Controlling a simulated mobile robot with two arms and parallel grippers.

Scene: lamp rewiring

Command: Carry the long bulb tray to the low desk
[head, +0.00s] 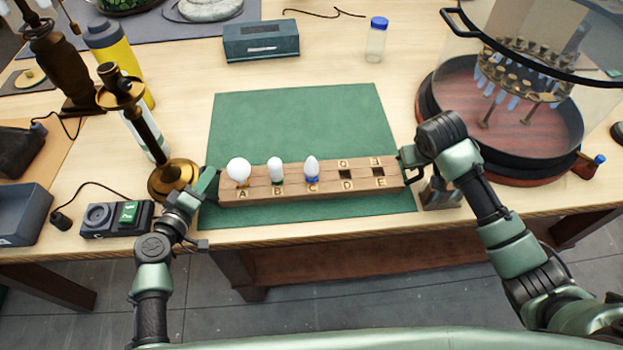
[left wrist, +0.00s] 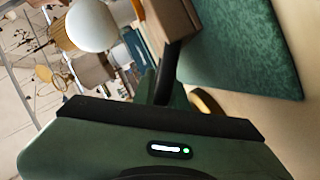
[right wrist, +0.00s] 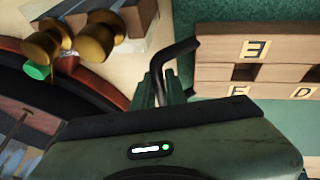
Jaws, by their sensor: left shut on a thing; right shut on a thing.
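The long bulb tray (head: 330,188) is a wooden block lettered A to E, lying lengthwise over the green mat (head: 300,115). White bulbs stand at A (head: 239,170), B (head: 275,170) and C (head: 311,168); the holes at D and E are empty. My left gripper (head: 208,184) is shut on the tray's left end handle, a black bar that shows in the left wrist view (left wrist: 170,65). My right gripper (head: 408,160) is shut on the right end handle, seen in the right wrist view (right wrist: 176,58). I cannot tell whether the tray touches the mat. I cannot identify the low desk.
A brass lamp stand (head: 170,178) is close beside my left gripper. A round glass-covered stand (head: 505,140) is close to my right arm. A blue-grey box (head: 261,42) and a blue-capped jar (head: 377,42) stand behind the mat. The table's front edge is near the tray.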

